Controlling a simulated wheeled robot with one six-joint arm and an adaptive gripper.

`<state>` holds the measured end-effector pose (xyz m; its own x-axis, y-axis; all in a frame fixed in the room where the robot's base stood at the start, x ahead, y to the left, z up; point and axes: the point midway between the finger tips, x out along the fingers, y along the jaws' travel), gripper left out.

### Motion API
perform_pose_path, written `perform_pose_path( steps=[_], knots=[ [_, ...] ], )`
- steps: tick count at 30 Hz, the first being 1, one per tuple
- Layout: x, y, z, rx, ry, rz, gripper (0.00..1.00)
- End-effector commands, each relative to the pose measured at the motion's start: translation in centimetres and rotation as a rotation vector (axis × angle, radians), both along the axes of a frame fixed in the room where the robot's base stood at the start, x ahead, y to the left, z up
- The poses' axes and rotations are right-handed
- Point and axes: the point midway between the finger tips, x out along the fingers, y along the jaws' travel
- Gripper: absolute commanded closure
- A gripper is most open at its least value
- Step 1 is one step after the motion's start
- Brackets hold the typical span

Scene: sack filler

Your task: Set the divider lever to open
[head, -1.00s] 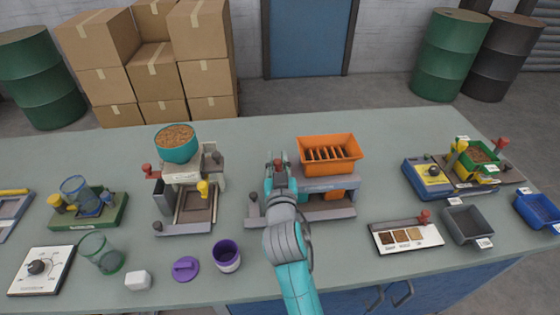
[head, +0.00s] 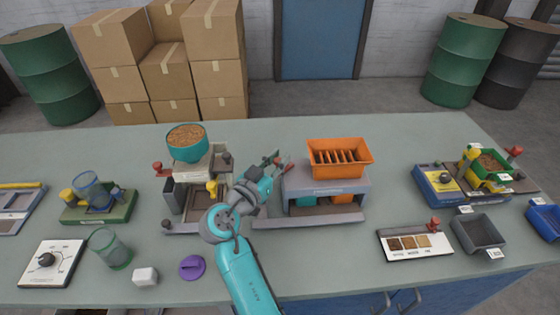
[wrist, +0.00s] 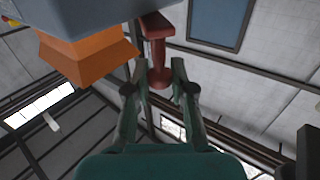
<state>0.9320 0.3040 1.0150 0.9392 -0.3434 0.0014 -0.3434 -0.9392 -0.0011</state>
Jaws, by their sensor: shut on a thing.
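The divider is a grey stand (head: 325,184) with an orange slatted hopper (head: 340,153) on top and teal and orange bins below. Its red-knobbed lever (head: 285,162) is at the stand's left side. My gripper (head: 276,158) reaches it from the left in the head view. In the wrist view, the red lever knob (wrist: 157,60) lies between the two fingers (wrist: 159,72), which are shut on it. The orange hopper also shows in the wrist view (wrist: 90,57). My gripper partly hides the lever in the head view, and I cannot read its open or shut marking.
Left of my arm stands a filler with a teal grain bowl (head: 187,143) and its own red lever (head: 158,168). A purple lid (head: 192,267) and white block (head: 145,276) lie in front. A sample tray (head: 415,242) is at the right. The table behind the divider is clear.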

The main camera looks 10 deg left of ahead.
Motion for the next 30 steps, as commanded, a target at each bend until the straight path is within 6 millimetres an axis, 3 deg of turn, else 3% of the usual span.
perform_pose_path(
  steps=[21, 22, 24, 25, 30],
  knots=[
    [0.25, 0.18, -0.16, -0.002, 0.004, -0.076, 1.0],
    [0.25, 0.18, -0.16, -0.002, 0.004, -0.076, 0.72],
    [0.25, 0.18, -0.15, -0.001, 0.004, -0.076, 0.55],
    [0.24, 0.19, -0.14, -0.001, 0.003, -0.075, 0.51],
    [0.24, 0.21, -0.09, -0.001, 0.003, -0.075, 0.51]
  ],
)
